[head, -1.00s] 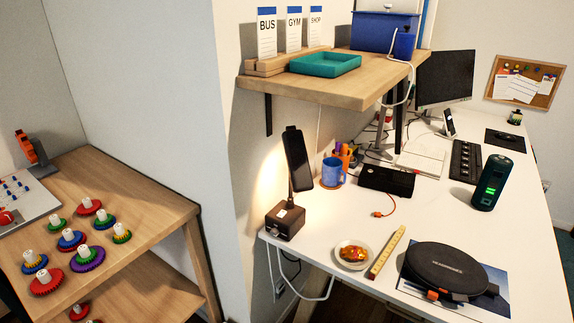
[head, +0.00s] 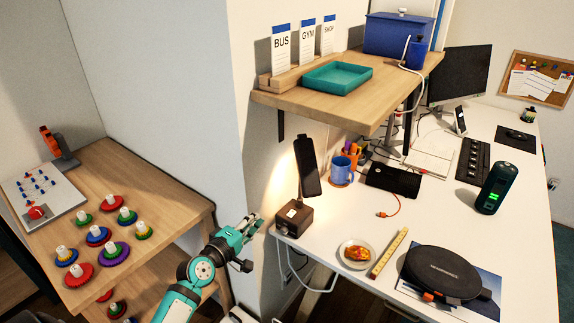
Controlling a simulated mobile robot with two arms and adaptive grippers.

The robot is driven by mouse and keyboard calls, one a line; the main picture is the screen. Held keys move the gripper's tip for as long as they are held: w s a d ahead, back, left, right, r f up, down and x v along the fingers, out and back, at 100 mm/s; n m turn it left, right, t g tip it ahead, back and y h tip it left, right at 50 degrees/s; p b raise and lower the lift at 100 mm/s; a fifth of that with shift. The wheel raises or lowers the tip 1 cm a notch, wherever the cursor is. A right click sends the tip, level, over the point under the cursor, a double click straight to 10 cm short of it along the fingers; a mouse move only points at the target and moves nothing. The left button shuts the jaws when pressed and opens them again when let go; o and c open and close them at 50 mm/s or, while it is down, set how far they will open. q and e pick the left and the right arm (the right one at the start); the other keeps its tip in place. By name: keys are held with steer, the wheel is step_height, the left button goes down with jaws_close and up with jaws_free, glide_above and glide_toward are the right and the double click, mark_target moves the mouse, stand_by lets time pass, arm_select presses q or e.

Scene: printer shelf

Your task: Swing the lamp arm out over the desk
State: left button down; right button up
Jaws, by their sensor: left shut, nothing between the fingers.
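The desk lamp has a dark square base (head: 294,218) at the left front corner of the white desk (head: 365,221). Its dark flat lamp arm (head: 307,167) stands up from the base, tilted slightly, with a glow on the wall behind it. My left gripper (head: 254,219) is teal and grey, just left of the lamp base and apart from the lamp arm. It is shut and empty. My right gripper does not show.
A wooden shelf (head: 300,99) with a teal tray (head: 337,77) overhangs the back of the desk. A blue mug (head: 341,171), a small dish (head: 357,253), a ruler (head: 389,253) and a headphone case (head: 447,273) lie on the desk. Bare desktop lies right of the lamp.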

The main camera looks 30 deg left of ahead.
arm_select(q)
step_height(320, 180, up, 8)
steer(key=r+n+t, duration=0.1)
steer(key=t, duration=0.1)
steer(key=w+d+p, duration=0.3)
steer(key=w, duration=0.9)
steer(key=shift+w+d+f, duration=0.2)
steer(key=shift+w+f, duration=0.1)
steer(key=shift+w, duration=0.1)
